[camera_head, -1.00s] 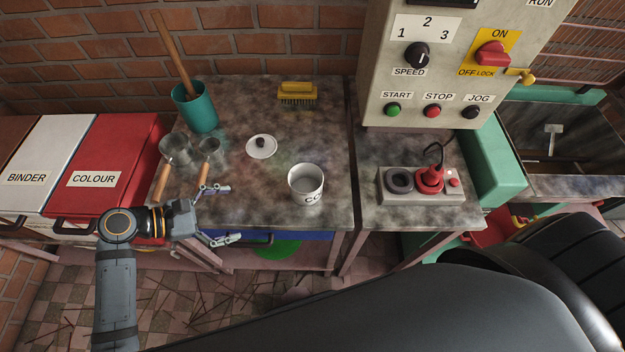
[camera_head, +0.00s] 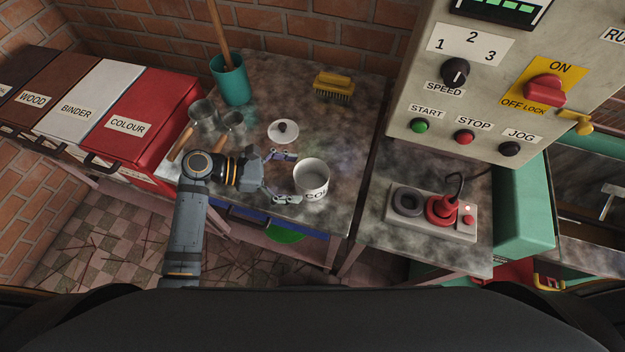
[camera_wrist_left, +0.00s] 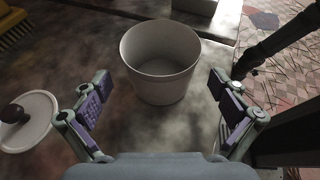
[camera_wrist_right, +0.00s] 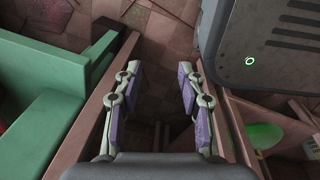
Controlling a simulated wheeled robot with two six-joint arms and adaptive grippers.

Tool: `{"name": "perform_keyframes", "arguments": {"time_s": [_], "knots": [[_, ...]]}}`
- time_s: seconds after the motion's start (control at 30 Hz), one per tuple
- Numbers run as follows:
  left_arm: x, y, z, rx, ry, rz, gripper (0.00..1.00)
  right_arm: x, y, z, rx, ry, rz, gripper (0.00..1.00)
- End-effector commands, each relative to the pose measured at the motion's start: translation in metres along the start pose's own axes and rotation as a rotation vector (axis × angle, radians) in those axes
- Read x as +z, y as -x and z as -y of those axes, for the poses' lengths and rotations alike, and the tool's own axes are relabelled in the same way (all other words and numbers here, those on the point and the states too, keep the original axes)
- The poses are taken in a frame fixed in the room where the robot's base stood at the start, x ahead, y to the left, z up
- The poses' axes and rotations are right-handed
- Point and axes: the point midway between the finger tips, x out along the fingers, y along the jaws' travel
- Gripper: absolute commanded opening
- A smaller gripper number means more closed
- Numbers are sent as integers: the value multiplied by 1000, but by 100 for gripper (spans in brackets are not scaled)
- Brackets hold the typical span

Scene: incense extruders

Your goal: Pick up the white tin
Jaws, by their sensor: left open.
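The white tin (camera_head: 312,180) stands upright and uncovered on the stained workbench, with part of a dark label showing. In the left wrist view the tin (camera_wrist_left: 160,62) is just ahead of the fingertips, centred between them. My left gripper (camera_head: 287,177) is open and empty, with its fingers pointing at the tin from the left. A white lid with a dark knob (camera_head: 283,131) lies behind the tin; it also shows in the left wrist view (camera_wrist_left: 28,122). My right gripper (camera_wrist_right: 160,88) shows only in the right wrist view, open and empty, away from the tin.
Two metal scoops with wooden handles (camera_head: 203,112), a teal pot (camera_head: 231,84) with a stick and a yellow brush (camera_head: 334,84) stand on the bench. Right are a switch box (camera_head: 432,212) and the control cabinet (camera_head: 470,90). Left are labelled bins (camera_head: 150,120).

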Motion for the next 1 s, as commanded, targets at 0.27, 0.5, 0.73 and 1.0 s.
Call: {"name": "perform_keyframes", "arguments": {"time_s": [0.27, 0.5, 0.73, 1.0], "knots": [[-7, -43, 1, 0, 2, 4, 98, 0, 2, 4, -4, -2, 0, 40], [-8, -50, 1, 0, 0, -1, 98, 0, 2, 14, -17, -7, 0, 40], [-8, -50, 1, 0, 0, -1, 75, -1, 2, 14, -17, -7, 0, 40], [-8, -50, 1, 0, 0, -1, 38, -1, 2, 8, -10, -4, 0, 40]]}}
